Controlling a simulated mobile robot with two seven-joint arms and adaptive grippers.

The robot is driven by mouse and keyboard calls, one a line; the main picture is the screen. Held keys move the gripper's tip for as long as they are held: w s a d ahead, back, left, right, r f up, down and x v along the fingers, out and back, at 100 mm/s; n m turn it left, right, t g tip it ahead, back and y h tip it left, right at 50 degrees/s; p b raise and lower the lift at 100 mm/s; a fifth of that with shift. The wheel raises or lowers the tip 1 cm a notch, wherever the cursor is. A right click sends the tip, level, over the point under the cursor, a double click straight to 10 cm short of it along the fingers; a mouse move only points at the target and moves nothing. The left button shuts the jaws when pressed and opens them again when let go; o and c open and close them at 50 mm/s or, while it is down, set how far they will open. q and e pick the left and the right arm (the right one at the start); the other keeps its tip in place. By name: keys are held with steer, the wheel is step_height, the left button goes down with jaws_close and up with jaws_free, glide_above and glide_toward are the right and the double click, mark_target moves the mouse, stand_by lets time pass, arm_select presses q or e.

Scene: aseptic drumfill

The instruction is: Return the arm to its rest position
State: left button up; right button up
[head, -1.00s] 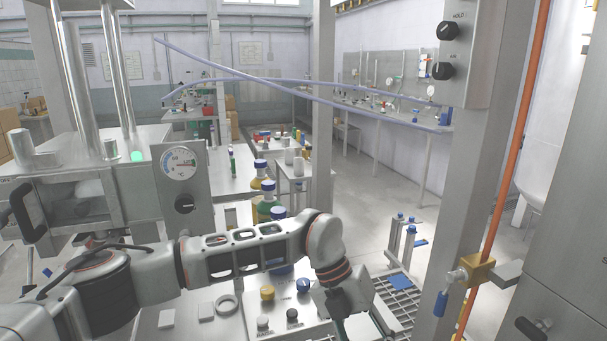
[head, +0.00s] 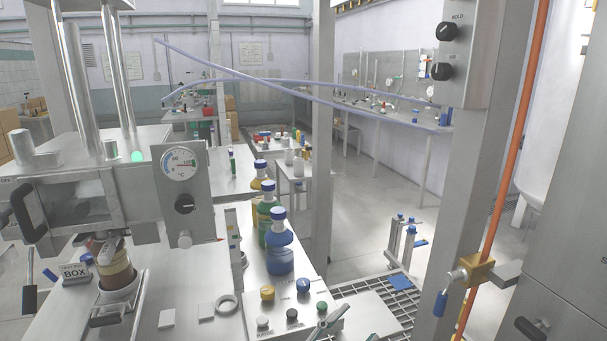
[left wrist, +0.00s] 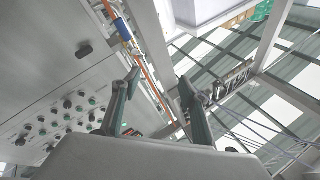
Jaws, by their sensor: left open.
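Only a small part of my left gripper (head: 338,321) shows at the bottom edge of the head view, in front of the button panel. In the left wrist view my left gripper (left wrist: 158,78) has its two green-grey fingers spread apart with nothing between them. It points up towards a grey panel with knobs (left wrist: 70,120) and the ceiling. The rest of my left arm is out of the head view. My right gripper is in neither view.
The button panel (head: 292,318) and blue-capped bottles (head: 279,262) stand on the steel bench. A jar (head: 117,268) sits under the machine with the gauge (head: 180,164) at left. A steel post with an orange pipe (head: 508,150) rises at right.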

arm_select(q)
steer(key=s+a+f+n+t+y, duration=0.25)
steer(key=a+f+n+y, duration=0.7)
steer(key=a+f, duration=0.75)
steer(key=s+a+f+n+g+y, duration=0.2)
steer(key=s+a+f+g+y, duration=0.3)
steer(key=s+a+f, duration=0.7)
steer(key=shift+s+a+f, duration=0.15)
steer(key=shift+s+f, duration=0.45)
steer(key=shift+f, duration=0.3)
steer(key=shift+o, duration=0.3)
steer(key=shift+n, duration=0.25)
